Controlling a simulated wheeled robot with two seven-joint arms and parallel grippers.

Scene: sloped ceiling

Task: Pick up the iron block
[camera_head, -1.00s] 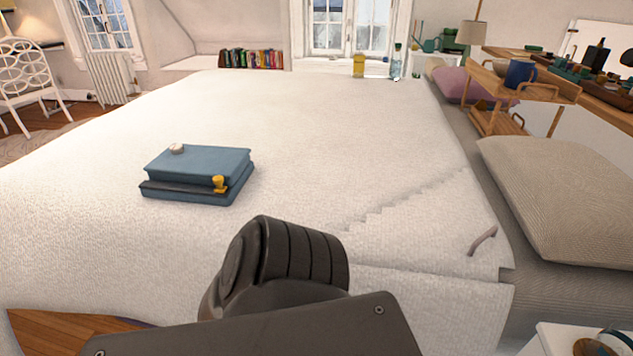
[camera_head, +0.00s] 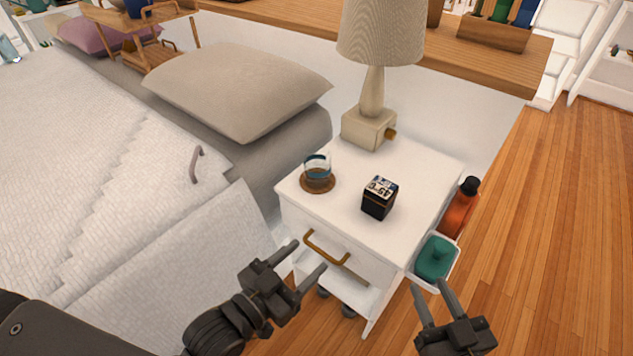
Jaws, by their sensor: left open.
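A small black block (camera_head: 378,203) with a white printed label on top sits on the white nightstand (camera_head: 420,175); it is the only block I see, and its material cannot be told. My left gripper (camera_head: 307,257) is open and empty, in front of the nightstand's drawer, lower left of the block in the picture. My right gripper (camera_head: 428,285) has its fingers apart with nothing between them, at lower right near the nightstand's front corner. Neither gripper touches the block.
A glass (camera_head: 317,170) on a round coaster stands left of the block, and a lamp (camera_head: 370,125) stands behind. A drawer handle (camera_head: 325,250) sticks out in front. A side holder has an orange bottle (camera_head: 460,208) and a green item (camera_head: 434,258). The bed (camera_head: 80,170) is left.

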